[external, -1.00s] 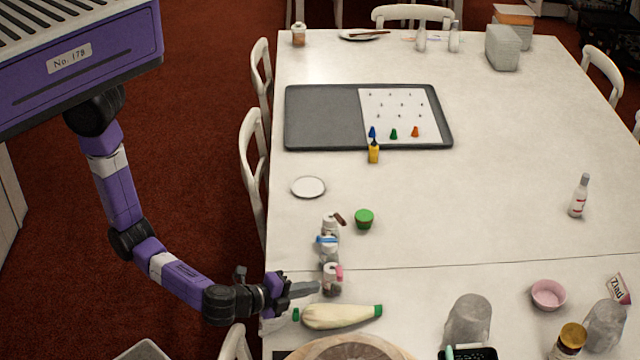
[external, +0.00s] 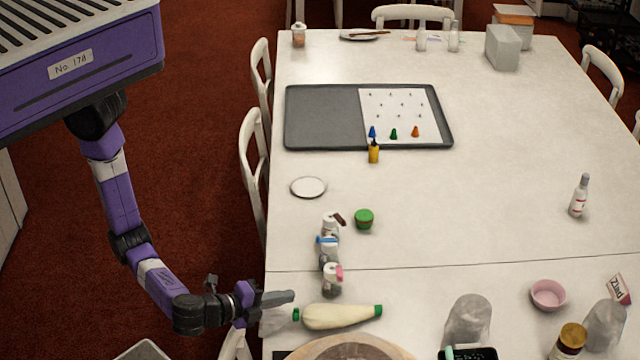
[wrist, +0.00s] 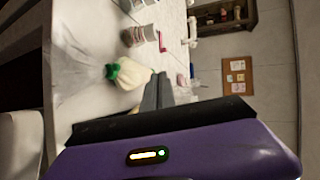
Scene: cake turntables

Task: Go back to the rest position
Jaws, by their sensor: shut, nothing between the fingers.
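My gripper (external: 285,297) is at the left edge of the long white table (external: 470,220) in the external view. Its grey fingers are together, point right and hold nothing. A cream piping bag with green ends (external: 340,316) lies on the table just right of and below the fingertips. In the wrist view the closed fingers (wrist: 158,90) show near the middle, with the green-collared bag (wrist: 130,74) to their left. Small jars, one with a pink part (external: 332,280), stand just beyond the fingertips, apart from them.
A round turntable (external: 345,348) is at the table's front edge. White chairs (external: 252,165) line the left side. A dark tray with a white sheet (external: 320,117), a white plate (external: 308,187) and a green pot (external: 364,218) lie farther back. Open red floor is left of the table.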

